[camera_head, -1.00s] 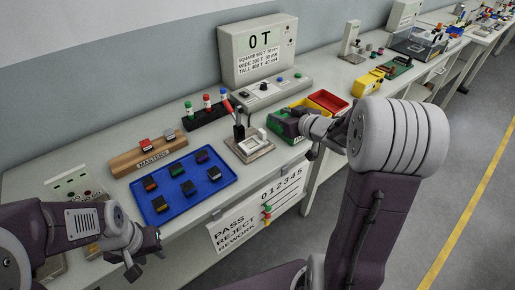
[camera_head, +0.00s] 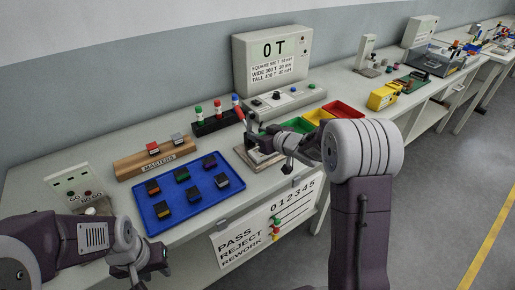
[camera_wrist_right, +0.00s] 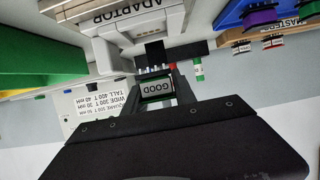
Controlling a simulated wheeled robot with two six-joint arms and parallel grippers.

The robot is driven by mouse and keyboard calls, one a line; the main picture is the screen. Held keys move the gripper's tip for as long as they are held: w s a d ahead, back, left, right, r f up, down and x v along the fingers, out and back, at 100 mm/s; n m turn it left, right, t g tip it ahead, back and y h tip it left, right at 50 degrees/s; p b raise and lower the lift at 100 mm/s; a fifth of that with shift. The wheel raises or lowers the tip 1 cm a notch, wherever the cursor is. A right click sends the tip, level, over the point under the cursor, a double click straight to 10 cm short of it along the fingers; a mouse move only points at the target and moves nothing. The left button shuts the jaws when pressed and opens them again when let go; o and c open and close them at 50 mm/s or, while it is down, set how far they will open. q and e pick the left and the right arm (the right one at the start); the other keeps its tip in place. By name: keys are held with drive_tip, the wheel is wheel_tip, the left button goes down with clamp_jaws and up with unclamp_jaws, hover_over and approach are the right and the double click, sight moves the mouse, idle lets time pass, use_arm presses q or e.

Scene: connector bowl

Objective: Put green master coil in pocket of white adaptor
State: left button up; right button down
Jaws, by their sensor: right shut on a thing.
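My right gripper (camera_wrist_right: 160,76) is shut on a small dark block with a label reading GOOD (camera_wrist_right: 158,88) and a greenish edge; it appears to be the green master coil. The white adaptor (camera_wrist_right: 118,33), lettered ADAPTOR, shows upside down beyond the fingertips in the right wrist view. Held coil and adaptor look apart there. In the head view my right gripper (camera_head: 272,150) hangs over the metal fixture (camera_head: 252,160) and hides most of the adaptor, its pocket and the coil. My left gripper (camera_head: 151,275) is low at the left, away from these; its jaws are unclear.
A blue tray (camera_head: 160,224) with several coils lies left of the fixture. Behind it stands the wooden MASTERS rack (camera_head: 130,172) with red and silver masters. A vial rack (camera_head: 212,126), a tester (camera_head: 270,58), and green, yellow and red bins (camera_head: 350,107) stand around.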

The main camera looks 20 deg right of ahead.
drive_tip(key=shift+w+a+f, duration=0.1)
drive_tip(key=shift+w+a, duration=0.05)
drive_tip(key=shift+w, duration=0.15)
wheel_tip(320, 180, down, 4)
drive_tip(key=shift+r+b, duration=0.1)
drive_tip(key=shift+b, duration=0.9)
drive_tip(key=shift+f, duration=0.25)
drive_tip(key=shift+r, duration=0.1)
drive_tip(key=shift+f, duration=0.2)
drive_tip(key=c, duration=1.3)
unclamp_jaws()
